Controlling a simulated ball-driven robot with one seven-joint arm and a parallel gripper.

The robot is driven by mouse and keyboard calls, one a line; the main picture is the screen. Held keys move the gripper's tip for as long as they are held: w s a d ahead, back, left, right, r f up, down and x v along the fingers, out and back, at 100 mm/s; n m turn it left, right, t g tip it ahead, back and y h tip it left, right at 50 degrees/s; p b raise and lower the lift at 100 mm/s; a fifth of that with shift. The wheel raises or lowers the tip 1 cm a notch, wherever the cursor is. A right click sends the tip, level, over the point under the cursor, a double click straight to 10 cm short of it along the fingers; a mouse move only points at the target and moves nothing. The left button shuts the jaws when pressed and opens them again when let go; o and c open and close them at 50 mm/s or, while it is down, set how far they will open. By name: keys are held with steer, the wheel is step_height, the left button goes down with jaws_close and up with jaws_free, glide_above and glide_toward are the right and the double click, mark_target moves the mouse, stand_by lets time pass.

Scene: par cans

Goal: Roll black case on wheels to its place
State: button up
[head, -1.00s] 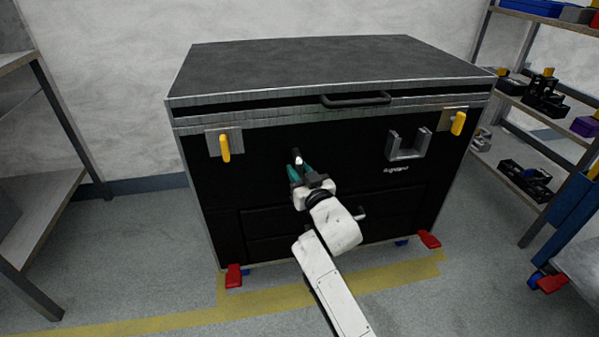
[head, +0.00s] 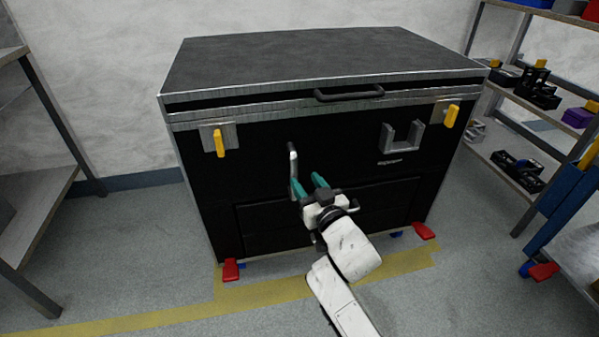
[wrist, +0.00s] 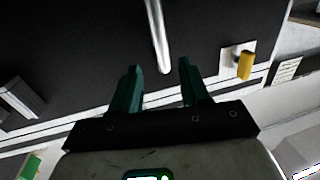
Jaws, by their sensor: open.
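The black case (head: 250,160) stands upright against the back wall, with a grey lid, metal edging and red caster pedals (head: 231,270) at its lower corners. An upright metal handle (head: 293,170) is on its front face; it also shows in the wrist view (wrist: 157,35). My gripper (head: 308,186) is in front of the case, just right of the handle's lower end in the head view. Its teal fingers (wrist: 157,80) are apart with nothing between them. In the wrist view the handle's end is beyond the fingertips, roughly in line with the gap.
Yellow tape (head: 150,322) marks the floor around the case's front. A metal shelf (head: 45,200) stands at the left. Shelves with bins and tools (head: 520,150) and a blue cart (head: 565,205) stand at the right. Grey floor is bare at the left front.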

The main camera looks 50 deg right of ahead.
steer(key=shift+v, duration=1.5)
steer(key=s+a+f+g+y, duration=0.2)
steer(key=s+a+f+g, duration=0.2)
steer(key=s+f+g, duration=0.65)
steer(key=s+a+f+n+g+y, duration=0.2)
steer(key=s+a+f, duration=0.25)
steer(key=s, duration=0.25)
steer(key=s+a+f+n+g+y, duration=0.25)
steer(key=s+a+f, duration=0.2)
steer(key=s, duration=0.25)
step_height(320, 180, up, 36)
steer(key=p, duration=3.5)
steer(key=shift+s+a+g, duration=0.15)
steer(key=shift+g, duration=0.15)
steer(key=shift+f, duration=0.1)
steer(key=shift+c, duration=0.4)
